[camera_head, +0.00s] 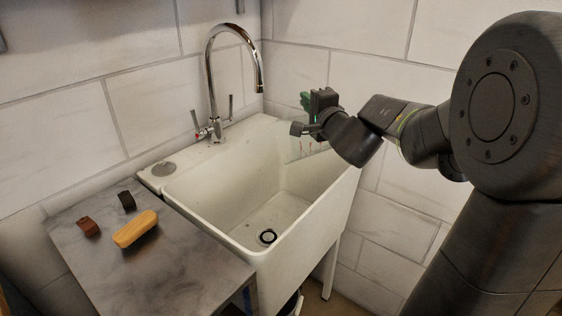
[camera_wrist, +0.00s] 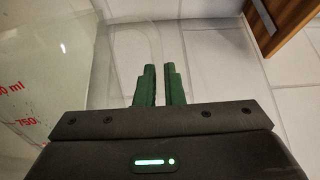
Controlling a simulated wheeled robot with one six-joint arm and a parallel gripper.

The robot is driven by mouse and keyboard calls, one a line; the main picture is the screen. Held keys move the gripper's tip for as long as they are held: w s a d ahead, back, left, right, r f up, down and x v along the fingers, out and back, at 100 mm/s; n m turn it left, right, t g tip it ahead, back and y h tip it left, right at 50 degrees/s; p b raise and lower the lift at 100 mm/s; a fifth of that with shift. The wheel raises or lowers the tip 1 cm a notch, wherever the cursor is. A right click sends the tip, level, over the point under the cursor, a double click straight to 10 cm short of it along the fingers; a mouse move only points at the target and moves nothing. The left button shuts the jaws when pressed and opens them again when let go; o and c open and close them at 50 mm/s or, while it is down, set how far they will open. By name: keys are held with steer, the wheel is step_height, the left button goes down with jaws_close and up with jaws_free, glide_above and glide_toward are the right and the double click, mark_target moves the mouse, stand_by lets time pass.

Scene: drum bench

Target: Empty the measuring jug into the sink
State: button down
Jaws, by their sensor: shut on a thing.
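The clear measuring jug (camera_head: 303,147) is hard to make out in the head view; faint red marks show it below my gripper, by the far right part of the white sink (camera_head: 231,242). In the wrist view the jug (camera_wrist: 45,85) fills the left side, with red "ml" and "750" markings. My gripper (camera_head: 305,101) has green fingers; in the wrist view (camera_wrist: 160,84) they are nearly together at the jug's clear handle, shut on it. I cannot tell how far the jug is tilted or what it contains. The sink basin looks empty around its dark drain.
A chrome tap (camera_head: 212,75) arches up at the back of the sink. A grey side table (camera_head: 165,262) at the left carries a wooden-backed brush (camera_head: 135,230) and two small dark blocks (camera_head: 88,227). Tiled walls stand close behind and right.

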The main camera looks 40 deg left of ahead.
steer(key=shift+w+d+f+m+p, duration=0.3)
steer(key=shift+w+m+p, duration=0.25)
steer(key=shift+p, duration=0.3)
steer(key=shift+w+d+f+m+p, duration=0.25)
steer(key=shift+w+m+p, duration=0.2)
steer(key=shift+w+p, duration=0.3)
steer(key=shift+w+d+f+m+p, duration=0.25)
steer(key=shift+w+m+p, duration=0.25)
steer(key=shift+p, duration=0.4)
steer(key=w+p, duration=0.1)
steer(key=w+d+f+m+p, duration=0.1)
steer(key=w+p, duration=0.1)
steer(key=shift+w+d+f+m, duration=0.15)
steer(key=shift+d+m, duration=0.1)
steer(key=shift+m, duration=0.15)
steer(key=w+d+f+m+p, duration=0.2)
steer(key=w+m, duration=0.3)
steer(key=m, duration=0.2)
steer(key=w+d+f+m+t+p, duration=0.1)
steer(key=w+d+f+m+p, duration=0.2)
steer(key=w+m, duration=0.2)
steer(key=shift+w+f+m+h+p, duration=0.25)
steer(key=shift+w+m+h+p, duration=0.15)
steer(key=shift+m, duration=1)
